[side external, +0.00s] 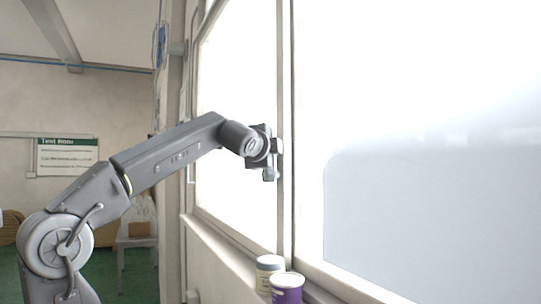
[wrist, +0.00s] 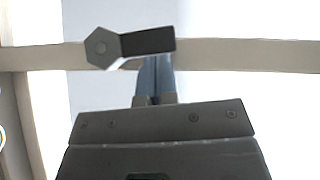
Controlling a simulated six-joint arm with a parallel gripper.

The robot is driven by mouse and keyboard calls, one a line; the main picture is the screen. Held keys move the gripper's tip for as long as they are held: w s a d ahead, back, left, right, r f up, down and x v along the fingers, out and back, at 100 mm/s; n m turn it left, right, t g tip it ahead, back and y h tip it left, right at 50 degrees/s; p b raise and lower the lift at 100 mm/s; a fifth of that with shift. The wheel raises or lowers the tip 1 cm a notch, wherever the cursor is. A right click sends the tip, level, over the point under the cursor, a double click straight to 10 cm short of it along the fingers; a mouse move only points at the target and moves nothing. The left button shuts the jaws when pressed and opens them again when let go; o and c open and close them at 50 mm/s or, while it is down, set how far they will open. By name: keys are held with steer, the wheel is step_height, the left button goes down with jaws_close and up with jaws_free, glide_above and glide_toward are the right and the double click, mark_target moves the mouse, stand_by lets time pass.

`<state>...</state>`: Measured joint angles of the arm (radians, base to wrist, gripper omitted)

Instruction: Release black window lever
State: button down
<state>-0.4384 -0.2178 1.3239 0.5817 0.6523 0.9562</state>
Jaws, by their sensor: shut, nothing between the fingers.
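The black window lever (wrist: 148,42) shows in the wrist view on the pale window frame bar. Its grey hexagonal base (wrist: 102,47) is at the left and its dark handle points right, nearly level and slightly tilted up. My gripper (wrist: 156,64) is shut and empty, with its bluish fingers together and their tips at the lower edge of the handle's right part. I cannot tell whether they touch it. In the side external view my gripper (side external: 277,147) is at the vertical window bar, and I cannot make out the lever clearly there.
A white-lidded jar (side external: 269,264) and a purple tin (side external: 287,287) stand on the window sill below my gripper. Large bright window panes (side external: 420,150) lie on both sides of the vertical bar (side external: 287,215). A test room sign (side external: 67,156) hangs on the wall at the left.

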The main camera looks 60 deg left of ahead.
steer(key=a+f+n+g+h, duration=0.1)
steer(key=a+n+g+h, duration=0.1)
steer(key=a+n+h, duration=0.4)
steer(key=shift+a+g+h, duration=0.3)
steer(key=shift+a+h, duration=0.45)
steer(key=shift+h, duration=0.35)
steer(key=shift+a+f, duration=0.15)
steer(key=shift+f, duration=0.15)
stand_by(0.3)
